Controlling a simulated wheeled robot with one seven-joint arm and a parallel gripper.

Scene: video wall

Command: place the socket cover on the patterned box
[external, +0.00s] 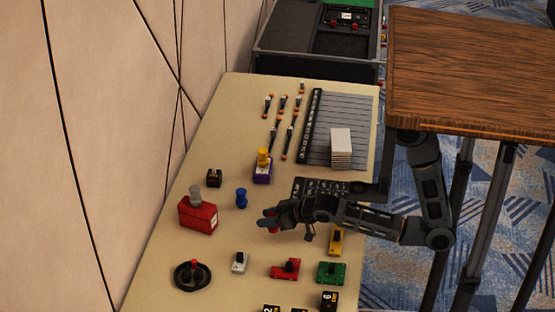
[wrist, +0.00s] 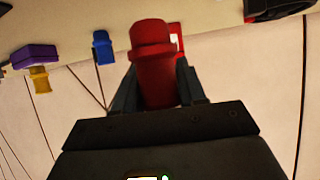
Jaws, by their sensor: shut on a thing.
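My gripper (external: 270,221) is shut on a red, stepped, round piece, which looks like the socket cover (wrist: 156,62). In the wrist view the cover stands between the two fingers (wrist: 158,92). In the external view only a little red of it (external: 274,229) shows by the fingertips, which are over the middle of the table. I cannot tell for sure which box is the patterned box; a small black box with light markings (external: 214,179) stands to the upper left of my gripper. A red box (external: 197,215) with a grey cover on top stands left of my gripper.
A similar blue cover (external: 241,198) stands near my gripper. A purple box (external: 262,177) bears a yellow cover. A black round stand (external: 192,277) and several small switch-like blocks, such as a red one (external: 284,270), lie nearer. A wooden table (external: 470,70) stands at right.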

